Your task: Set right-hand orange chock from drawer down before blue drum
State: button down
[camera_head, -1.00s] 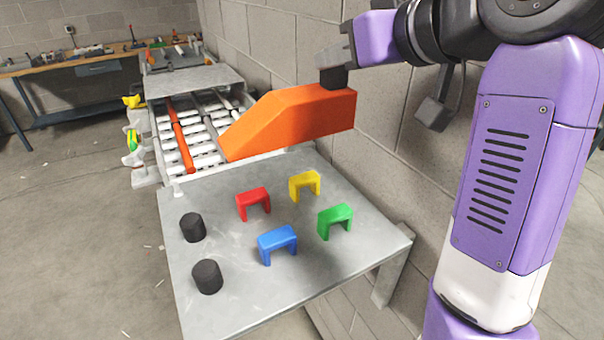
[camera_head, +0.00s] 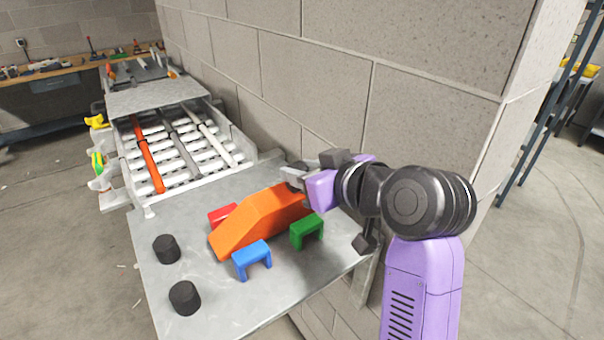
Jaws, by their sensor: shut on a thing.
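The orange chock (camera_head: 262,220) is a wedge-shaped block over the grey metal table, among the small coloured brackets. My gripper (camera_head: 298,178) is shut on its right, far end. I cannot tell whether the chock touches the table or hangs just above it. It hides most of the red bracket (camera_head: 222,213) and all of the yellow one. No blue drum and no drawer show in this view.
A blue bracket (camera_head: 252,259) and a green bracket (camera_head: 307,231) stand close in front of the chock. Two black cylinders (camera_head: 167,249) stand at the table's (camera_head: 205,318) left. A roller rack (camera_head: 186,150) with bars lies behind. A block wall (camera_head: 420,80) rises at the back right.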

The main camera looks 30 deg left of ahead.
jog(key=shift+f, duration=0.7)
jog(key=c, duration=1)
grip_release()
jog(key=shift+d, duration=0.2)
jog(key=b+v, duration=0.2)
jog(key=v, duration=0.9)
jog(key=shift+s+d+r, duration=0.2)
jog(key=shift+d+r, duration=0.05)
